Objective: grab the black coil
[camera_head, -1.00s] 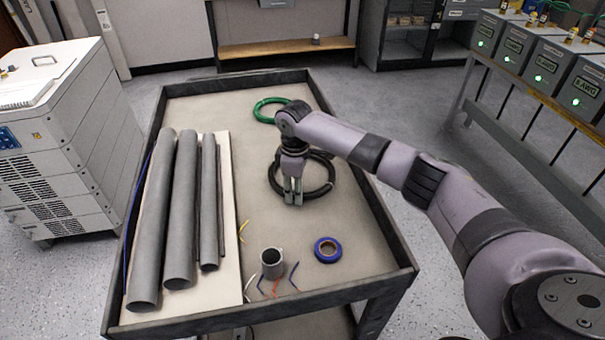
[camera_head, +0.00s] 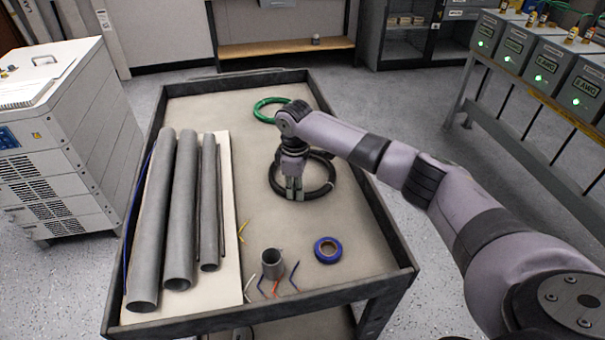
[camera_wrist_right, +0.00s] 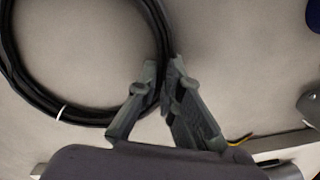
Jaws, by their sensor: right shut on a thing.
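The black coil (camera_head: 327,188) lies on the cart's top, in the middle right of the head view. My right gripper (camera_head: 294,196) points down at the coil's near left side. In the right wrist view the right gripper (camera_wrist_right: 166,75) has its fingers closed around the edge of the coil (camera_wrist_right: 28,88), which shows at the left with a white tie on it. Part of the coil is hidden behind the fingers and wrist. The left gripper does not show.
A green coil (camera_head: 262,104) lies behind my right wrist on the cart (camera_head: 345,285). Blue tape (camera_head: 326,249), a grey cup (camera_head: 272,263) and short coloured wires lie in front. Grey pipes (camera_head: 180,215) lie on a board at the left. Raised edges surround the cart top.

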